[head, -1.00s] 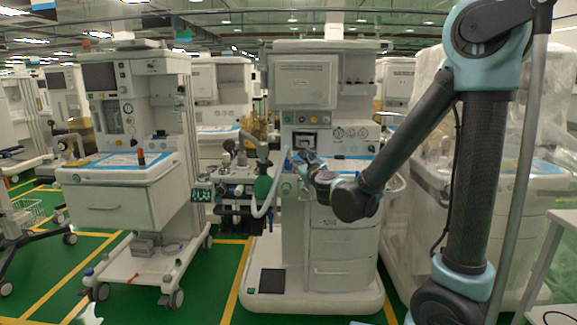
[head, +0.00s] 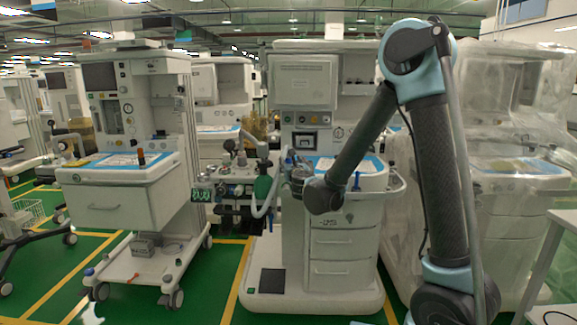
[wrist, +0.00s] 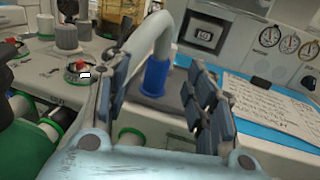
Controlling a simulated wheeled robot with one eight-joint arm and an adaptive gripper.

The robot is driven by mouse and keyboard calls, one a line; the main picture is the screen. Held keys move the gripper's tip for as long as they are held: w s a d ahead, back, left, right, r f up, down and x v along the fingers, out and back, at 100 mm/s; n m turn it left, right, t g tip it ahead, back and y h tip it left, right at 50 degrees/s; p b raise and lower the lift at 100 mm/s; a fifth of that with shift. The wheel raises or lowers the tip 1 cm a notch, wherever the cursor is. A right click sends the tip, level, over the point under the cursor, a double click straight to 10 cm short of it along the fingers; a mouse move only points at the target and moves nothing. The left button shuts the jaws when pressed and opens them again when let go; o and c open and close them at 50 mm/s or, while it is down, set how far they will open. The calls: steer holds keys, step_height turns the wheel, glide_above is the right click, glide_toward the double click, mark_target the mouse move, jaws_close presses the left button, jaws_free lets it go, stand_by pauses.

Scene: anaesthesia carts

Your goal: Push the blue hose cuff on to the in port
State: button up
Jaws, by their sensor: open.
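In the head view my gripper (head: 296,170) is at the front of the middle cart, small and partly hidden by my arm. I cannot tell which port is the in port, or whether the cuff sits on one.
A green bag (head: 263,187) hangs left of my gripper. A blue-edged worktop with a paper sheet (wrist: 270,108) is at the right.

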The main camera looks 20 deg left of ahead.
mark_target(289, 160)
steer(key=shift+f+x, duration=0.15)
steer(key=shift+x, duration=1.7)
steer(key=shift+f+x, duration=0.15)
steer(key=shift+x, duration=1.7)
steer(key=c, duration=1.1)
